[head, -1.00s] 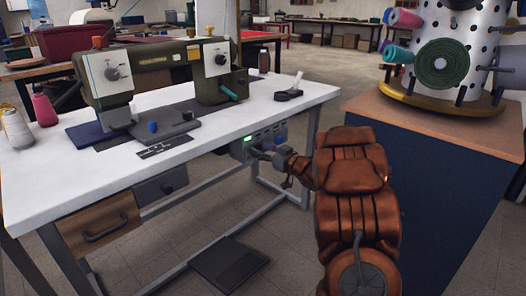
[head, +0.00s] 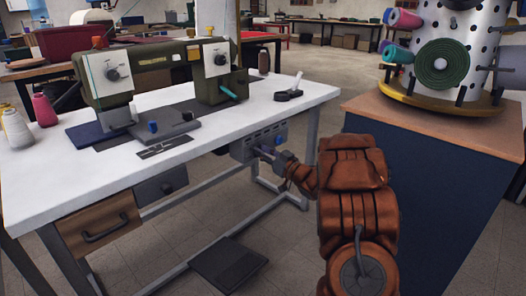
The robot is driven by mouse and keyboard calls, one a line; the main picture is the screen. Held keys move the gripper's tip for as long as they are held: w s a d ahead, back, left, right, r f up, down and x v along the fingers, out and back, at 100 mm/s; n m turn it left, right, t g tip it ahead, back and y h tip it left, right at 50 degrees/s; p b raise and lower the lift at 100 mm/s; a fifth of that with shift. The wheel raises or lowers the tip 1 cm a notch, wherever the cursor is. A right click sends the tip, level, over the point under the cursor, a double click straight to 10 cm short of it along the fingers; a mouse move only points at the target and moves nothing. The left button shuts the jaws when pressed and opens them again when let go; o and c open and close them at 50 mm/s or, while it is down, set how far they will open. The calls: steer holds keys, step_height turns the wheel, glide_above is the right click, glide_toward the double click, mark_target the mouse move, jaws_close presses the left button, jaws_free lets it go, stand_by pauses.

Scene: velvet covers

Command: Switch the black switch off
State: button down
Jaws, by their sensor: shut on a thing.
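A grey control box (head: 250,147) hangs under the front right edge of the white sewing table (head: 85,178). It has a row of small buttons or dials on its face. My gripper (head: 262,152) reaches its face from the right and is shut at the box front, on what appears to be the black switch. The switch itself is mostly hidden by the fingers and too small to make out clearly. No green light shows on the box.
An olive sewing machine (head: 155,72) stands on the table. Thread spools (head: 45,110) stand at the left and small dark items (head: 288,95) at the right corner. A blue cabinet (head: 430,190) is at the right. A dark pedal (head: 228,264) lies on the floor.

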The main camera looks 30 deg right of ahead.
steer(key=shift+f+t, duration=0.2)
steer(key=shift+t, duration=0.2)
steer(key=c, duration=0.9)
jaws_free()
steer(key=shift+s, duration=0.15)
steer(key=v, duration=1.1)
steer(key=shift+s+d+f, duration=0.15)
steer(key=shift+s+f, duration=0.05)
steer(key=shift+s, duration=0.15)
steer(key=shift+r, duration=0.1)
